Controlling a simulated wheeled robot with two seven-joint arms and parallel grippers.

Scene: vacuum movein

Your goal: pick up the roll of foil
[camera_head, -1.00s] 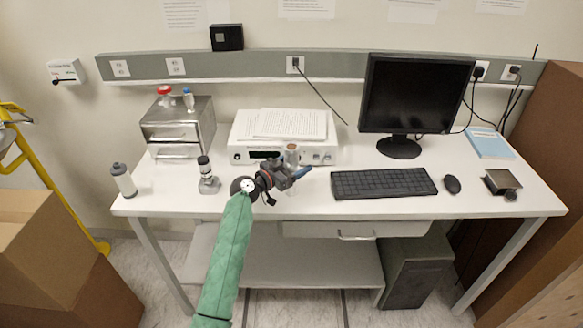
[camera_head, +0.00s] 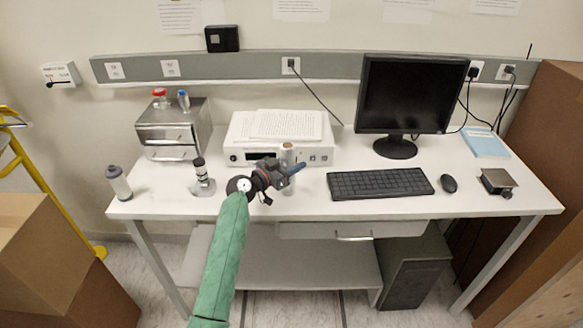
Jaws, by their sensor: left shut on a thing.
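The roll of foil (camera_head: 288,156) is a slim, pale upright cylinder with a brownish top end. It stands out in front of the white instrument, near the middle of the desk. My left gripper (camera_head: 287,171), at the end of a green-sleeved arm, is shut on the roll around its middle. The fingers hide part of the roll, and I cannot tell whether its lower end touches the desk. My right gripper is not in view.
The white instrument (camera_head: 237,143) with papers on top stands behind the roll. A keyboard (camera_head: 380,183) lies to the right, below a monitor (camera_head: 409,92). The front desk strip is mostly clear.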

